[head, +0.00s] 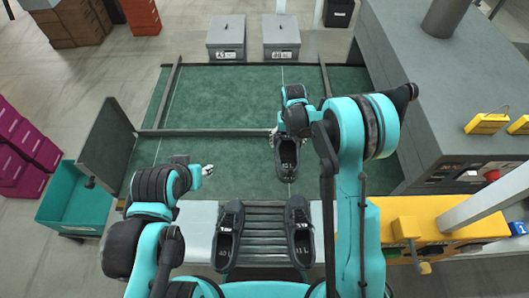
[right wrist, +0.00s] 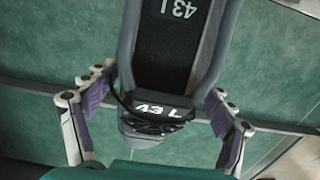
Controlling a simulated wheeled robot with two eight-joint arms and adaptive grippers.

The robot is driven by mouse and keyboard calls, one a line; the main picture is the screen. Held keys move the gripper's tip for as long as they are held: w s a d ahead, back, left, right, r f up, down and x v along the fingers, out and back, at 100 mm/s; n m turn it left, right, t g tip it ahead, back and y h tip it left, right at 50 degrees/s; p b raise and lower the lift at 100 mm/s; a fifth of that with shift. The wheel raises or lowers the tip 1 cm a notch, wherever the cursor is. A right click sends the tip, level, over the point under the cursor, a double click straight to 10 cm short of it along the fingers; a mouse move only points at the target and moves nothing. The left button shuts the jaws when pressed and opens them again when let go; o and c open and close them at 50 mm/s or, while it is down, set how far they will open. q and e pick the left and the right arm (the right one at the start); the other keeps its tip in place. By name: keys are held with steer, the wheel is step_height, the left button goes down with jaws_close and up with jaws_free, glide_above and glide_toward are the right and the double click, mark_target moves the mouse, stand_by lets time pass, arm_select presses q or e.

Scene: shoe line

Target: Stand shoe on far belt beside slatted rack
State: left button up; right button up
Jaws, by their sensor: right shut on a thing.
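A dark shoe (head: 287,162) hangs from my right gripper (head: 282,132) over the green belt surface, its opening facing up. The right wrist view shows the same shoe (right wrist: 172,50), with 43 L on its insole and tag, between the purple-padded fingers of my right gripper (right wrist: 155,125). The slatted rack (head: 265,236) is at the near edge, with one dark shoe (head: 228,236) at its left and another (head: 300,232) at its right. The far belt (head: 225,95) is green and bare beyond a dark crossbar. My left gripper (head: 205,171) is over the near green surface; its fingers are too small to read.
Two grey boxes (head: 226,38) (head: 281,38) stand behind the far belt. A dark crossbar (head: 215,132) and side rails frame the green surface. A dark upright panel (head: 106,148) and a teal bin (head: 75,205) are at left. A large grey cabinet (head: 430,75) is at right.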

steer(key=w+a+f+b, duration=0.1)
steer(key=w+a+f, duration=0.4)
steer(key=a+f, duration=0.3)
steer(key=shift+a+f, duration=0.35)
steer(key=shift+f, duration=0.6)
steer(key=shift+f+b, duration=0.35)
steer(key=shift+b, duration=0.15)
steer(key=o, duration=1.5)
steer(key=shift+c, duration=0.2)
steer(key=shift+s+r, duration=0.1)
